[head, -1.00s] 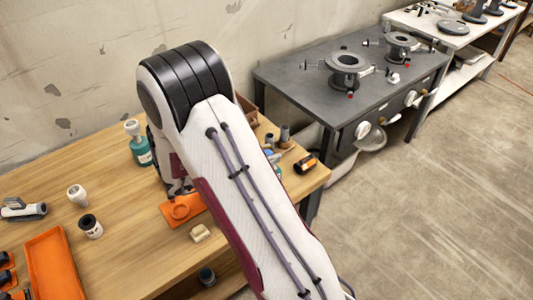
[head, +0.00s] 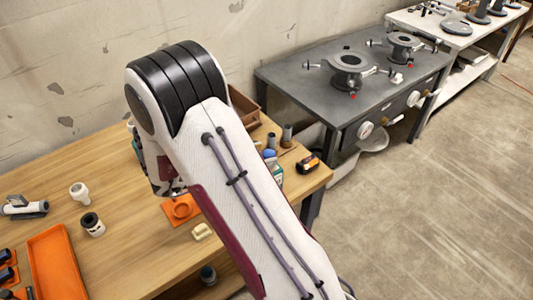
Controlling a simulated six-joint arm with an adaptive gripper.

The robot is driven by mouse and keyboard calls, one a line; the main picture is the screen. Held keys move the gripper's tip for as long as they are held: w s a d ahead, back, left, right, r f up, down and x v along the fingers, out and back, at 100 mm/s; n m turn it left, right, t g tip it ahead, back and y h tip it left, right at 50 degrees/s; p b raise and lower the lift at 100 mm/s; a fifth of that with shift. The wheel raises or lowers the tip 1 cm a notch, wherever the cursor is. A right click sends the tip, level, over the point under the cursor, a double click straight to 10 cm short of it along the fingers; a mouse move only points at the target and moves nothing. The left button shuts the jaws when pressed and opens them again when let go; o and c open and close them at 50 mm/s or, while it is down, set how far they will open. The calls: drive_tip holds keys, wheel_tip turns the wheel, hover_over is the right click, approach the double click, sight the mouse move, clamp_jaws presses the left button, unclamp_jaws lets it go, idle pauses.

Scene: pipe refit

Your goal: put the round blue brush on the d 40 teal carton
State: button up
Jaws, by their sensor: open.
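My gripper (head: 172,189) is partly hidden behind my own arm and hangs over the table, just behind an orange plate with a round ring. It is open, and I see nothing held in it. A small teal and white carton (head: 276,172) stands on the right part of the table, partly covered by my arm. A small blue thing (head: 269,154) shows at its top or just behind it; it may be the round blue brush, but I cannot tell whether they touch. The carton's label is too small to read.
The orange plate (head: 181,209) and a cream block (head: 202,231) lie near the front edge. An orange tray (head: 58,265), a black-topped jar (head: 92,224) and a white fitting (head: 79,194) are left. A black and orange case (head: 309,163) sits at the right edge.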

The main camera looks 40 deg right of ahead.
drive_tip(key=v, duration=0.8)
drive_tip(key=shift+a, duration=0.4)
drive_tip(key=shift+r, duration=0.15)
